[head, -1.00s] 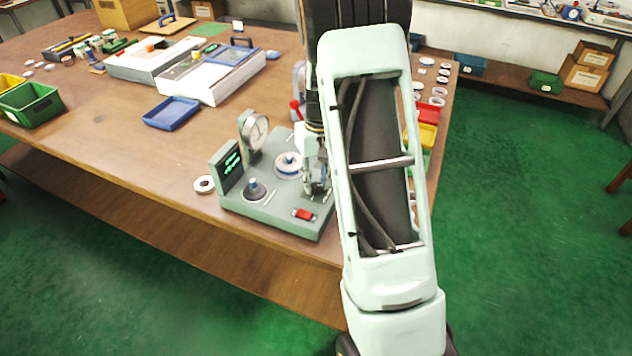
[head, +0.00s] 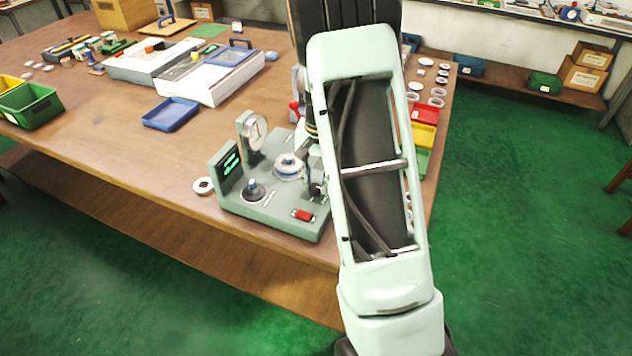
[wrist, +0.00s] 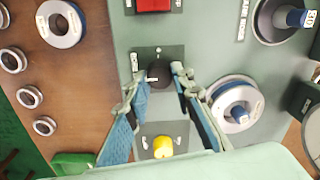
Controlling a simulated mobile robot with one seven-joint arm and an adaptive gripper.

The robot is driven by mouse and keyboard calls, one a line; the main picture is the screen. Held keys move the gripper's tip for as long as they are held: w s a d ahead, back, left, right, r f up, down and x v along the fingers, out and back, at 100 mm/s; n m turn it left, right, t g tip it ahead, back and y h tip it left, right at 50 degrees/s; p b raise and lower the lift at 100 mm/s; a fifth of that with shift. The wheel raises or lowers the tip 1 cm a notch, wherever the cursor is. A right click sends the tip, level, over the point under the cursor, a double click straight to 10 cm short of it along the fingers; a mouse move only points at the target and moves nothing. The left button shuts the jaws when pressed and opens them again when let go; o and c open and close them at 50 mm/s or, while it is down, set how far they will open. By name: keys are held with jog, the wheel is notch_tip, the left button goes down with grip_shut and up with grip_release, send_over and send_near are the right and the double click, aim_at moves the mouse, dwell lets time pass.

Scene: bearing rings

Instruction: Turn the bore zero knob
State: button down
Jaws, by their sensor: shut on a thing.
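The grey-green gauge station (head: 290,222) stands at the table's front edge, with a dial gauge (head: 254,133) and a lit display (head: 230,163). In the wrist view, a round black knob (wrist: 160,73) sits on a dark square plate; its label is too small to read, so I cannot confirm it is the bore zero knob. My gripper (wrist: 158,76) is shut on this knob, one fingertip on each side. A yellow knob (wrist: 162,147) sits below it, between the fingers. In the head view my arm hides most of the gripper and the black knob.
A bearing ring with a blue centre (wrist: 235,108) sits right of the fingers, close to them. A red switch (wrist: 153,5) and a dark knob with a blue top (wrist: 290,19) are on the station. Loose rings (wrist: 30,97) lie on the table. A blue tray (head: 171,114) stands behind.

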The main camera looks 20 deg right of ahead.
aim_at(317, 185)
dwell(0.3)
jog(key=c, duration=1.7)
grip_release()
jog(key=shift+o, duration=0.2)
jog(key=shift+r, duration=0.1)
notch_tip(317, 185, up, 12)
jog(key=shift+d, duration=0.2)
